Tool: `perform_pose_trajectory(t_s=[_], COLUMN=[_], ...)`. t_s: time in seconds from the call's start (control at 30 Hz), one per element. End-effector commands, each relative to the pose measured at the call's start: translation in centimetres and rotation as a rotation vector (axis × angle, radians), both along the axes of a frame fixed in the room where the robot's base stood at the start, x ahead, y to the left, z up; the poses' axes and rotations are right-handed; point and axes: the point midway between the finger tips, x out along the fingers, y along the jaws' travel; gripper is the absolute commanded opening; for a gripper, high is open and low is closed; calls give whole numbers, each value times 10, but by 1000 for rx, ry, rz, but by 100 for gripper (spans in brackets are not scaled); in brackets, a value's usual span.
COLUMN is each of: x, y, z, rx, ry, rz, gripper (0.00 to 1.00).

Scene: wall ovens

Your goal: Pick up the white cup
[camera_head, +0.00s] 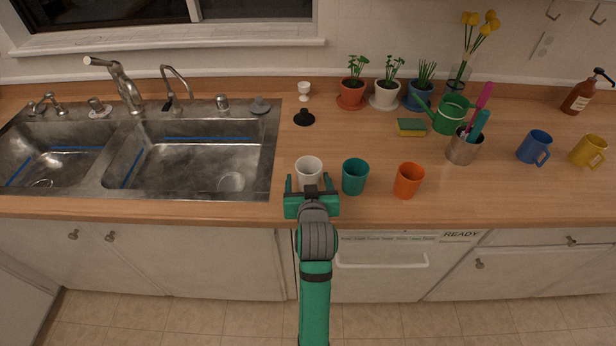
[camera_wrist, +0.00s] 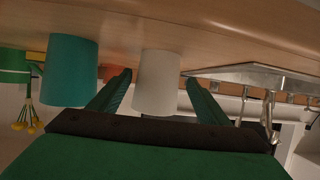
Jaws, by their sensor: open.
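The white cup (camera_head: 309,169) stands upright on the wooden counter, close to the front edge and just right of the sink. In the wrist view, which is upside down, the white cup (camera_wrist: 157,82) shows between my two fingers. My gripper (camera_head: 312,184) is open, with one finger toward each side of the cup; its fingertips also show in the wrist view (camera_wrist: 158,80). I cannot tell whether either finger touches the cup. The cup's lower front is partly hidden by my gripper in the head view.
A teal cup (camera_head: 355,177) stands close on the right, then an orange cup (camera_head: 408,181). The metal sink (camera_head: 275,150) lies left. A black stopper (camera_head: 304,118) and small white egg cup (camera_head: 304,91) stand behind. A utensil holder (camera_head: 462,150) and blue mug (camera_head: 534,146) stand farther right.

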Motion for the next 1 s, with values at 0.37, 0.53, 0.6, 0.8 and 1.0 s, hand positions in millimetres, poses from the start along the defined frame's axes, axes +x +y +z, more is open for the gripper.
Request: perform_pose_trajectory(t_s=[0.37, 0.53, 0.6, 0.8, 1.0], x=[25, 25, 25, 25, 25], y=[-3, -2, -1, 1, 0], z=[-11, -10, -10, -10, -10], rx=[0, 0, 0, 0, 0], ry=[1, 1, 1, 0, 0], rz=[-9, -5, -4, -3, -3], gripper=[70, 59, 42, 30, 30])
